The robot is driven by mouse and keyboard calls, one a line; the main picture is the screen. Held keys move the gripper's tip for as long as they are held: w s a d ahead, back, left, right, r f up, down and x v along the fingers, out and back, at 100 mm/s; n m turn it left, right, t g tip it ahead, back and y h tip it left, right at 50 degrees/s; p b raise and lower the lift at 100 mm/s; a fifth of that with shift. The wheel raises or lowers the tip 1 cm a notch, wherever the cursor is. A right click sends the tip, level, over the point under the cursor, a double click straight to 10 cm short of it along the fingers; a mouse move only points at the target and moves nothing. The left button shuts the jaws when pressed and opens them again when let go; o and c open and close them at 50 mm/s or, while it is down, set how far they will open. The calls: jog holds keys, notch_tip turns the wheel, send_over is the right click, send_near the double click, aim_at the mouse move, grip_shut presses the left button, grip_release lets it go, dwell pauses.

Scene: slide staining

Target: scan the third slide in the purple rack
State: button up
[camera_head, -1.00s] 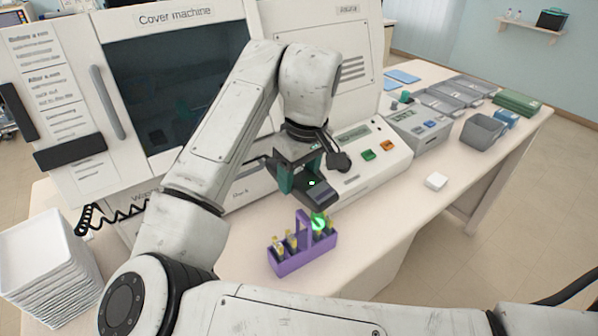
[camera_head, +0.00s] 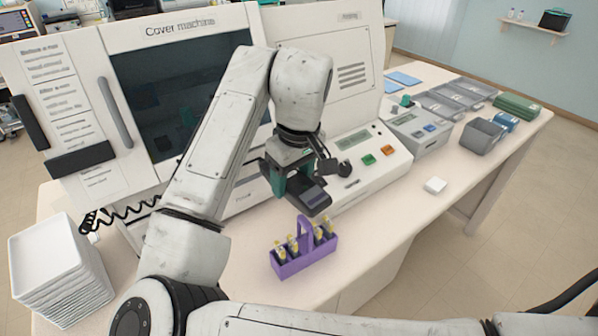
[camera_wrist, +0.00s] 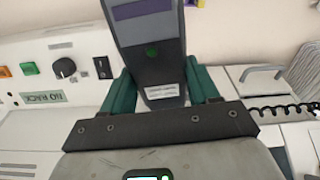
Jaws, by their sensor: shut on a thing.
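The purple rack (camera_head: 308,258) stands upright on the bench, with its handle rising in the middle. Several slides with yellowish labels stand in it on both sides of the handle, such as one at the left end (camera_head: 280,252) and one at the right (camera_head: 328,230). My gripper (camera_wrist: 160,82) has its teal fingers shut on a dark handheld scanner (camera_wrist: 152,45). In the head view the scanner (camera_head: 313,197) is just above and behind the rack, apart from it. A green spot shows on the scanner in the wrist view. No scan light shows on the slides now.
The cover machine (camera_head: 185,95) stands behind the rack, with a control panel (camera_head: 366,150) to its right. Stacked white trays (camera_head: 60,268) are at the left. Grey bins (camera_head: 482,137) stand at the far right.

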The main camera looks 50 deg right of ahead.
jog(key=shift+w+a+f+b, duration=0.25)
jog(key=shift+a+f, duration=0.1)
jog(key=shift+a, duration=0.3)
jog(key=shift+w+a+f+b, duration=0.1)
jog(key=shift+w+a+f, duration=0.15)
jog(key=shift+a, duration=0.4)
jog(key=shift+w+a+f+b, duration=0.2)
jog(key=shift+a+f, duration=0.2)
jog(key=shift+a, duration=0.25)
jog(key=shift+r, duration=0.1)
notch_tip(320, 180, up, 3)
jog(key=p, duration=0.3)
jog(key=shift+f, duration=0.2)
